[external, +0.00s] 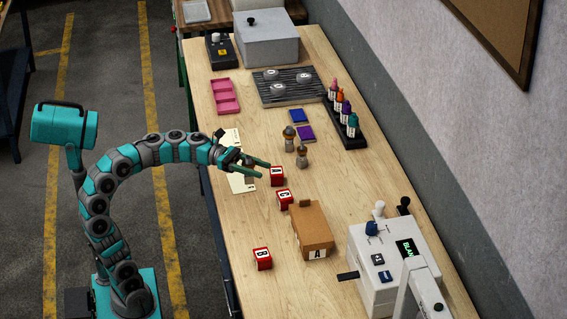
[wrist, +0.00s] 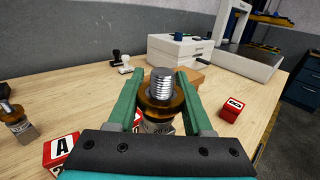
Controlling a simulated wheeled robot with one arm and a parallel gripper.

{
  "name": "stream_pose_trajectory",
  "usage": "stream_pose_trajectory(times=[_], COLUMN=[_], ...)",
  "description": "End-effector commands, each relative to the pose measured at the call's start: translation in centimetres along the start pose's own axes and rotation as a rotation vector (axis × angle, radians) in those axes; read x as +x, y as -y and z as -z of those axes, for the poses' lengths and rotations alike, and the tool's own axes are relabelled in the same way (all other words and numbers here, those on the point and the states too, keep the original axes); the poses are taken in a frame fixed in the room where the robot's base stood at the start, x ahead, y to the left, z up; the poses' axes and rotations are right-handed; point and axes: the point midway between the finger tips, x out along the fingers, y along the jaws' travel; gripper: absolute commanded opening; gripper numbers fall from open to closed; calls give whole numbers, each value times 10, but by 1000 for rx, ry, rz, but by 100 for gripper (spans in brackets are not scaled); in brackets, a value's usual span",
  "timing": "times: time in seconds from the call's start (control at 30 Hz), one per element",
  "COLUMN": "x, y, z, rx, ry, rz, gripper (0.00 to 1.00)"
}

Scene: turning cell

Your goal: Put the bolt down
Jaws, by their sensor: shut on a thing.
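My gripper (external: 262,167) is above the left side of the bench, close to the red block marked A (external: 277,176). In the wrist view my gripper (wrist: 161,100) has its two green fingers on either side of a bolt (wrist: 162,83). The bolt has a silver threaded end pointing up and an amber-brown collar. A grey part with lettering shows below the collar; its lower end is hidden by my gripper. The bolt is hard to make out in the external view. Two similar brown-and-grey pieces (external: 303,155) stand upright beyond the gripper.
Red blocks C (external: 285,199) and B (external: 262,259) stand near a brown box (external: 312,232). A white machine (external: 393,262) is at the front right. A pink tray (external: 226,96), grey rack (external: 290,87) and bottle row (external: 345,115) are farther back. Bare wood lies around block B.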

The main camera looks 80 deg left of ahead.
Motion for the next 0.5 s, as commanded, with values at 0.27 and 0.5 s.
stream_pose_trajectory(times=[0.27, 0.5], x=[33, 48], y=[-46, -78], z=[6, 3], rx=[-1, 1], ry=[-1, 2], rz=[-235, -440], gripper=[0, 0])
